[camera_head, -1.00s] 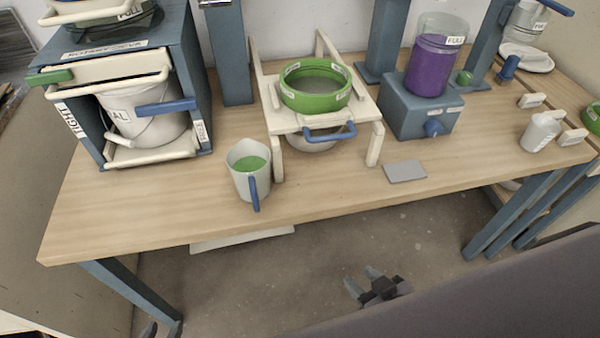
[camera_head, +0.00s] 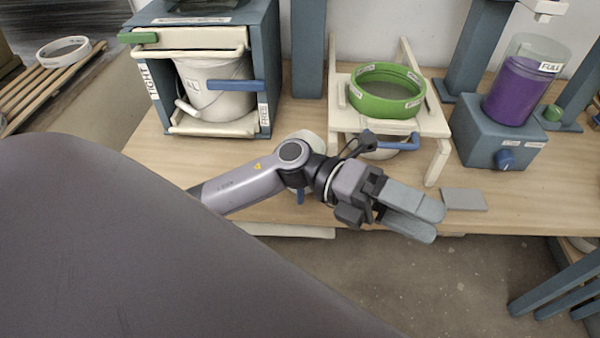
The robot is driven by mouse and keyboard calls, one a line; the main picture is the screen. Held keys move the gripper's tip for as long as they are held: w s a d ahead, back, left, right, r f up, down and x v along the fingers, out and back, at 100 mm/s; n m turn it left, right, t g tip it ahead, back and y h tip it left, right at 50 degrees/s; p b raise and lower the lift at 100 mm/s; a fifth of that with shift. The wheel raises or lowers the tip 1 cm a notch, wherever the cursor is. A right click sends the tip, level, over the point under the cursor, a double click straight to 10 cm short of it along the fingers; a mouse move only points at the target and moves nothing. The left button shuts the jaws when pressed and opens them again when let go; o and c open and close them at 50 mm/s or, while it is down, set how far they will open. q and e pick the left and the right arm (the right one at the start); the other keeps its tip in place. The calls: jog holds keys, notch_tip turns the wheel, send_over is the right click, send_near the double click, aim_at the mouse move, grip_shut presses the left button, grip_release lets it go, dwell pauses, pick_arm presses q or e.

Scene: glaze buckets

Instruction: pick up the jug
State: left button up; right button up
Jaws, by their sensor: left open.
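My left gripper (camera_head: 430,222) is open and empty. Its two grey fingers point right, past the jug, over the table's front edge near a grey slab. I cannot tell whether the arm touches the jug. My right gripper is not in view.
A white stand (camera_head: 438,160) holds a green sieve (camera_head: 387,92) behind the gripper. A blue cabinet (camera_head: 265,70) with a white bucket (camera_head: 222,92) is at left. A blue box (camera_head: 497,140) bears a purple container (camera_head: 517,90). The grey slab (camera_head: 464,200) lies at the front edge.

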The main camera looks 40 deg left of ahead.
pick_arm(q)
jog(key=w+a+f+m+y, duration=0.1)
jog(key=w+a+m+y, duration=0.1)
jog(key=a+y, duration=0.4)
jog(key=w+a+f+m+y+b, duration=0.1)
jog(key=w+a+f+m+y, duration=0.1)
jog(key=a+y, duration=0.4)
jog(key=w+a+f+m+y, duration=0.1)
jog(key=w+a+m+y, duration=0.1)
jog(key=a+y, duration=0.5)
jog(key=shift+w+a+f+m+b, duration=0.2)
jog(key=shift+a+m, duration=0.2)
jog(key=shift+a, duration=0.4)
jog(key=shift+w+a+f+m+b, duration=0.1)
jog(key=shift+w+a+m+b, duration=0.1)
jog(key=shift+a+m, duration=0.4)
jog(key=f, duration=0.3)
jog(key=f+p, duration=0.1)
jog(key=f, duration=0.1)
jog(key=shift+s+a+f, duration=0.15)
jog(key=shift+s+f, duration=0.1)
jog(key=shift+s, duration=0.1)
jog(key=shift+f, duration=0.6)
jog(key=shift+w, duration=0.1)
grip_shut()
jog(key=shift+r, duration=0.25)
